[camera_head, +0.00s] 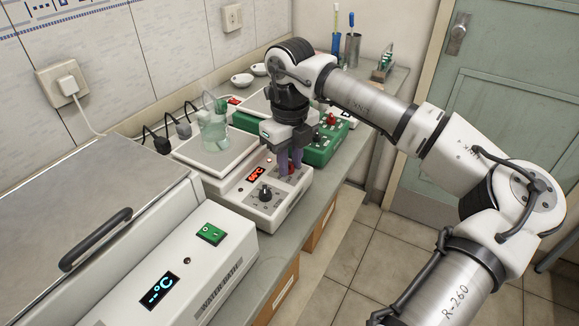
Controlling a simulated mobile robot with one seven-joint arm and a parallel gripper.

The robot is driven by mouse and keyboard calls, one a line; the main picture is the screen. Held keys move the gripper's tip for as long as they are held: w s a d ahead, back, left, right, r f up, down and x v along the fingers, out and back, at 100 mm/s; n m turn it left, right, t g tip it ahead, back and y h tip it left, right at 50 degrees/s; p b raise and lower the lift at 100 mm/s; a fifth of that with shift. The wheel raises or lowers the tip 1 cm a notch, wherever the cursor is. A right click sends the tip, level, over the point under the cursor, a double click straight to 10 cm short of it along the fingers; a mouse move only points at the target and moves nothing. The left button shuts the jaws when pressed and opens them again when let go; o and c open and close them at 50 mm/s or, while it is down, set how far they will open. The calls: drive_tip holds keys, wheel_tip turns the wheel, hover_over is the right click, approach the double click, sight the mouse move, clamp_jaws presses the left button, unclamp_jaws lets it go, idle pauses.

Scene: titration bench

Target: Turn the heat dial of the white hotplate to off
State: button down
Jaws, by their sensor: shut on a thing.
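The white hotplate (235,200) stands on the bench in the middle of the head view, with a beaker of pale green liquid (213,130) on its plate. A red dial (291,169) further right is mostly hidden by my gripper (290,166). My gripper points down with its purple fingers shut on the red dial. The dial's pointer and markings cannot be made out.
A white water bath (185,270) with a black lid handle stands front left. Small white dishes (242,80) and a holder with pens (352,48) stand at the back. The floor right of the bench is clear.

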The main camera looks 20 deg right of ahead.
drive_tip(key=n+b, duration=0.1)
drive_tip(key=n, duration=0.2)
drive_tip(key=shift+w+n, duration=0.1)
drive_tip(key=shift+n, duration=0.3)
drive_tip(key=n+b, duration=0.1)
drive_tip(key=n, duration=0.2)
drive_tip(key=shift+n, duration=0.3)
drive_tip(key=n, duration=0.3)
drive_tip(key=shift+w+d+n, duration=0.1)
drive_tip(key=shift+n, duration=0.3)
drive_tip(key=n, duration=0.3)
drive_tip(key=shift+w+b, duration=0.1)
drive_tip(key=shift+b, duration=0.3)
drive_tip(key=n, duration=0.7)
drive_tip(key=shift+w+n, duration=0.1)
drive_tip(key=shift+n, duration=0.3)
drive_tip(key=n, duration=0.6)
drive_tip(key=shift+a, duration=0.2)
drive_tip(key=shift+n, duration=0.4)
